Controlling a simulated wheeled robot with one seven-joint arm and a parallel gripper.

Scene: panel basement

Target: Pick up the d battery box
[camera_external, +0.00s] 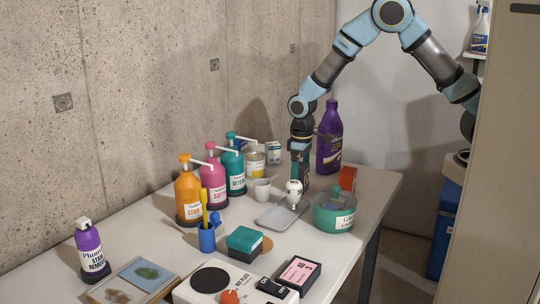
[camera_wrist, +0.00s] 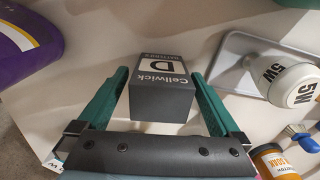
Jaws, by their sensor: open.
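The D battery box (camera_wrist: 161,90) is dark grey with a pale label reading "Cellwick D". In the wrist view it stands between the two green fingers of my gripper (camera_wrist: 160,75). The fingers are open, one on each side of the box, with a visible gap on the left; the gap on the right is narrower toward the tip. In the external view my gripper (camera_external: 301,165) points down over the back part of the table. I cannot make out the box clearly there, as the gripper and the light bulb (camera_external: 294,188) cover that spot.
A purple bottle (camera_external: 329,145) stands behind my gripper. A green tub (camera_external: 335,215) and an orange box (camera_external: 348,178) are to the right.

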